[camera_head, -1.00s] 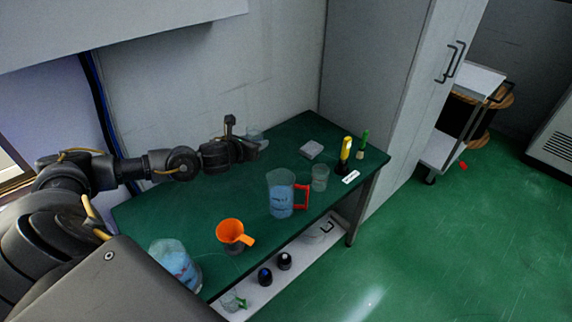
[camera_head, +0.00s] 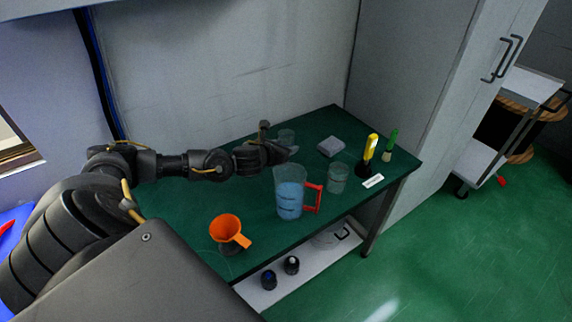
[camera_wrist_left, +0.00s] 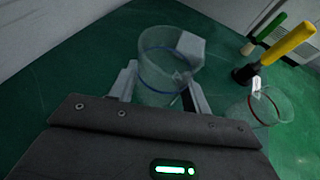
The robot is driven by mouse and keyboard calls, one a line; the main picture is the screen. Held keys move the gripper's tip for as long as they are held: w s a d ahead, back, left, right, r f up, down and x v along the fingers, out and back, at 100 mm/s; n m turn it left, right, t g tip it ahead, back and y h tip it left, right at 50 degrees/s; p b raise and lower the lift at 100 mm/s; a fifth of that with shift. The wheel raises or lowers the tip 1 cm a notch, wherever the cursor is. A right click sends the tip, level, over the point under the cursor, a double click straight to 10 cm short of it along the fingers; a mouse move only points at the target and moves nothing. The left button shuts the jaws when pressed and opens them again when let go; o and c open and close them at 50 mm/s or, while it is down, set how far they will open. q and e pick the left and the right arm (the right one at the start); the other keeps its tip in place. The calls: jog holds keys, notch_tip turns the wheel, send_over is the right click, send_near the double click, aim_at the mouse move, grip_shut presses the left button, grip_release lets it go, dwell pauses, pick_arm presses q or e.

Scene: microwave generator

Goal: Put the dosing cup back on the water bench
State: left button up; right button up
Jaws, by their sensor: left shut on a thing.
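The dosing cup, a clear cup with a blue ring line, is between the fingers of my left gripper (camera_head: 288,150). It shows in the head view as a faint clear shape (camera_head: 287,136) and plainly in the wrist view (camera_wrist_left: 160,72). The left gripper (camera_wrist_left: 162,90) is shut on its sides, and the cup looks roughly upright. It is over the back of the green water bench (camera_head: 178,205); I cannot tell whether its base touches the top. My right gripper is not in view.
A measuring jug (camera_head: 289,192) with a red handle stands in front of the gripper. A clear beaker (camera_head: 337,179), grey block (camera_head: 330,147), and yellow (camera_head: 368,153) and green-handled (camera_head: 389,146) tools are to the right. An orange funnel (camera_head: 226,228) sits front left.

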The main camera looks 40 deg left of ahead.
pick_arm(q)
notch_tip(320, 180, down, 3)
jog(key=shift+w+f, duration=0.1)
jog(key=shift+f, duration=0.1)
notch_tip(320, 180, down, 4)
jog(key=shift+r, duration=0.25)
jog(key=o, duration=1)
jog(key=shift+f, duration=0.1)
jog(key=shift+o, duration=0.2)
